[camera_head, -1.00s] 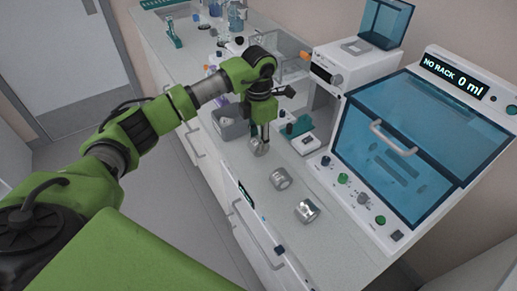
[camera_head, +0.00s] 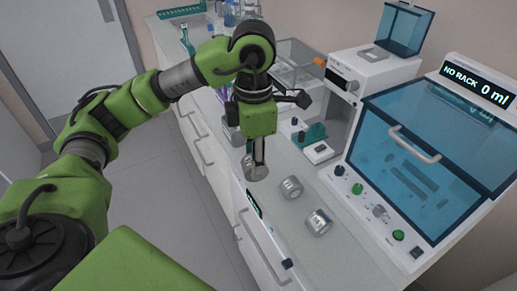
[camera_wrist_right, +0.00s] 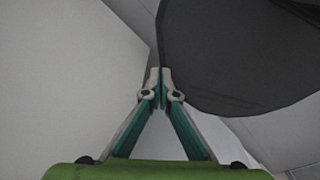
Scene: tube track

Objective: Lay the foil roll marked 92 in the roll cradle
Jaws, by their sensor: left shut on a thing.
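My left gripper (camera_head: 259,150) points down, shut on a silver foil roll (camera_head: 256,173) at the counter's left edge. The roll appears raised above the counter, and its mark is not readable here. Two more silver foil rolls stand on the counter to its right: a nearer one (camera_head: 318,222) and a farther one (camera_head: 291,187). Their marks are too small to read. I cannot tell for certain which item is the roll cradle; a teal holder (camera_head: 316,132) stands behind the rolls. In the right wrist view my right gripper (camera_wrist_right: 161,88) has its fingertips together with nothing visible between them.
A white machine with a blue window (camera_head: 432,150) and knobs stands at the right. A white device (camera_head: 372,75) stands behind it. A small white box (camera_head: 319,151) sits near the teal holder. Glassware fills the back. The counter front (camera_head: 345,260) is clear.

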